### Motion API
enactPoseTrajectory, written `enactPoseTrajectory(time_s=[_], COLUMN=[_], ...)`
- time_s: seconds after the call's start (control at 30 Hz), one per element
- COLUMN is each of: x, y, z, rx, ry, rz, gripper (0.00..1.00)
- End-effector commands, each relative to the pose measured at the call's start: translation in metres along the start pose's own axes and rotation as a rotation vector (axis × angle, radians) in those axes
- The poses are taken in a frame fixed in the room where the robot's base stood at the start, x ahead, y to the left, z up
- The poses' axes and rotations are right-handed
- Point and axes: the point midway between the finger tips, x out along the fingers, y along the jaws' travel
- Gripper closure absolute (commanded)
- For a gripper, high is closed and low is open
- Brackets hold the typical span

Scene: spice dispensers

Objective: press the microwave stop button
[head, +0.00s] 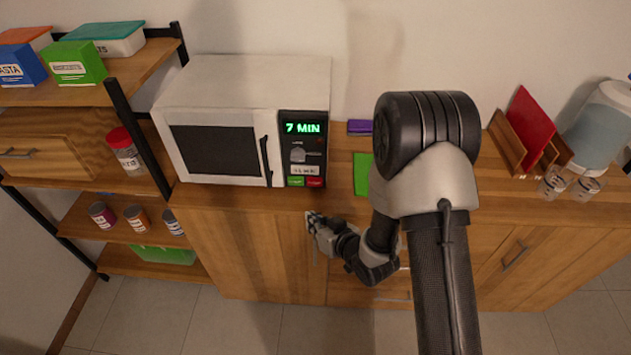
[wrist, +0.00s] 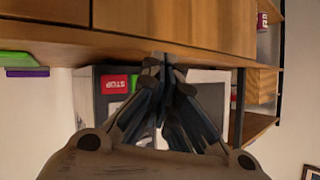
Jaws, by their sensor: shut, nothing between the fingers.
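The white microwave (head: 210,93) stands on the wooden counter, its door closed and its display (head: 303,128) reading 7 MIN in green. The red stop button (head: 315,182) is at the panel's bottom right, beside a green button (head: 296,181). In the wrist view, which is upside down, the red button (wrist: 115,81) reads STOP, with the green button (wrist: 134,82) beside it. My gripper (head: 314,220) is shut and empty, in front of the counter edge and below the buttons, apart from them. In the wrist view my fingertips (wrist: 163,62) are right of the stop button.
The counter (head: 340,200) edge and cabinet doors (head: 250,250) are close to my gripper. A green item (head: 361,174) and a purple item (head: 360,127) lie right of the microwave. A shelf with a red-lidded jar (head: 124,150) stands left. A red board (head: 525,120) stands at right.

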Motion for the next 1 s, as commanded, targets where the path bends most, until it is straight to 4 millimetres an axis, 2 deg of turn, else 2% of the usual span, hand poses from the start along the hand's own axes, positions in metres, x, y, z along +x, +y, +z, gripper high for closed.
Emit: enactPoseTrajectory(time_s=[0.27, 0.7, 1.0], x=[0.007, 0.049, 0.061], y=[0.006, 0.036, 0.045], z=[-0.007, -0.035, -0.044], rx=[-0.001, -0.001, 0.000], ry=[0.001, 0.001, -0.002], rz=[0.001, 0.002, 0.002], gripper=[1.00, 1.00, 1.00])
